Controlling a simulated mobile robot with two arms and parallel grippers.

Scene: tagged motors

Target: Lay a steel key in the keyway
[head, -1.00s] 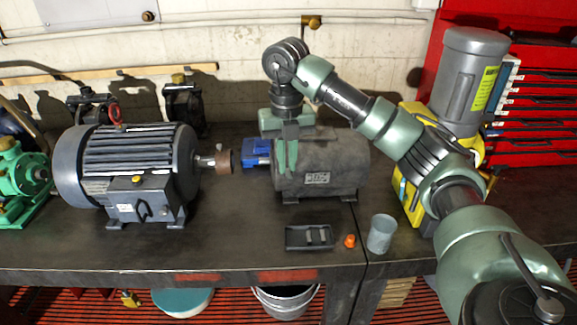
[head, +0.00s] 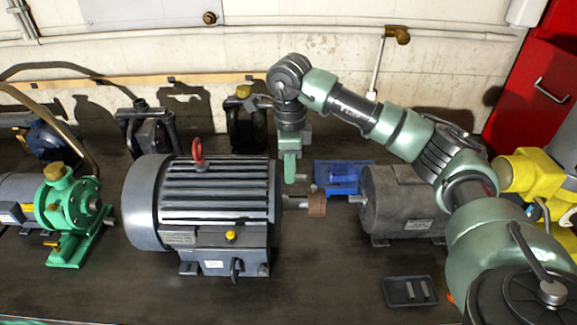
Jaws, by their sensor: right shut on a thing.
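My right gripper (head: 293,168) points down behind and just above the shaft (head: 294,202) of the large finned motor (head: 215,205). It is shut on a steel key, which is too small and too covered by the fingers to make out. The shaft sticks out to the right and carries a brown coupling hub (head: 317,205). The keyway in it cannot be made out at this size. A dark tray (head: 396,301) at the front right holds small steel keys (head: 417,289). My left gripper is out of view.
A green pump (head: 68,212) stands at the left. Dark clamps (head: 150,135) stand behind. The bench front (head: 320,295) is clear left of the tray.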

